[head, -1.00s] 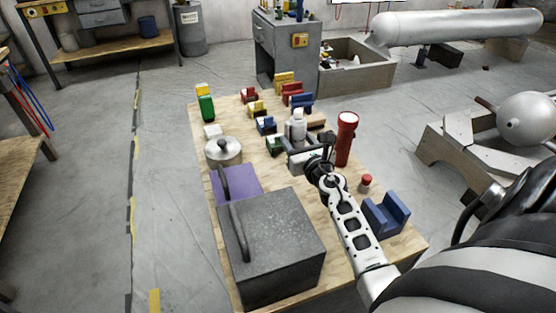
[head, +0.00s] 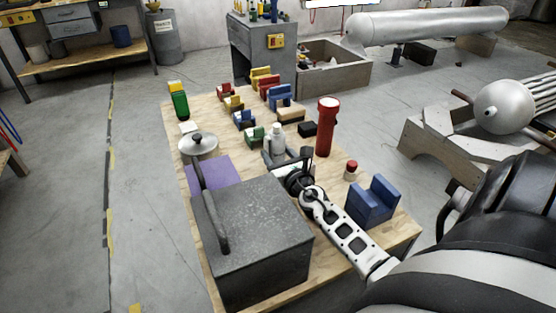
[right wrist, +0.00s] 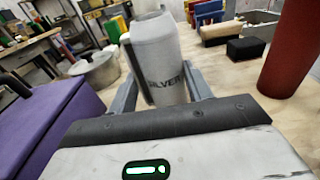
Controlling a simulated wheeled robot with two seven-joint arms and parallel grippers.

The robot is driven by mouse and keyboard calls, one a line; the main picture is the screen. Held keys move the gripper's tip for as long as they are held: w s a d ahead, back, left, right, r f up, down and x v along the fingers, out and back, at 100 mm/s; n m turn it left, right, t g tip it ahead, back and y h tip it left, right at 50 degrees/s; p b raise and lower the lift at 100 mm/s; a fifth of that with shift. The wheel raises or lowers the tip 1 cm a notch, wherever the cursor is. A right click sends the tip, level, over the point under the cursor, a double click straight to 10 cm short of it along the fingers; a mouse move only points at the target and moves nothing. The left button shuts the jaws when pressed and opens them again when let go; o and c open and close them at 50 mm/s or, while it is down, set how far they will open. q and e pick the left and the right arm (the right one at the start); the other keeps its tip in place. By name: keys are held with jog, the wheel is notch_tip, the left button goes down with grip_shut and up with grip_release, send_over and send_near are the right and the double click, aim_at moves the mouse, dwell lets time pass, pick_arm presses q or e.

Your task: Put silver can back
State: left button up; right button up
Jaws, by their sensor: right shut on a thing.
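The silver can (head: 277,140) is a pale grey cylinder with a narrower top, roughly upright over the middle of the wooden table (head: 352,202). My right gripper (head: 279,160) is shut on it. In the right wrist view the can (right wrist: 163,62) stands between the two grey fingers (right wrist: 160,92), with a dark "SILVER" label partly visible. Its lower end is hidden behind my gripper, so I cannot tell whether it touches the table. My left gripper is not in view.
A dark grey box (head: 255,228) with a handle and a purple block (head: 213,174) stand left of my right arm. A red flashlight (head: 326,128) and blue holder (head: 372,202) stand to its right. Small coloured holders (head: 254,136) and a lidded pot (head: 198,146) lie beyond.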

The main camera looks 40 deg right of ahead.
jog(key=shift+f, duration=0.75)
jog(key=shift+r, duration=0.2)
jog(key=shift+f, duration=0.2)
jog(key=o, duration=0.7)
jog(key=shift+c, duration=0.2)
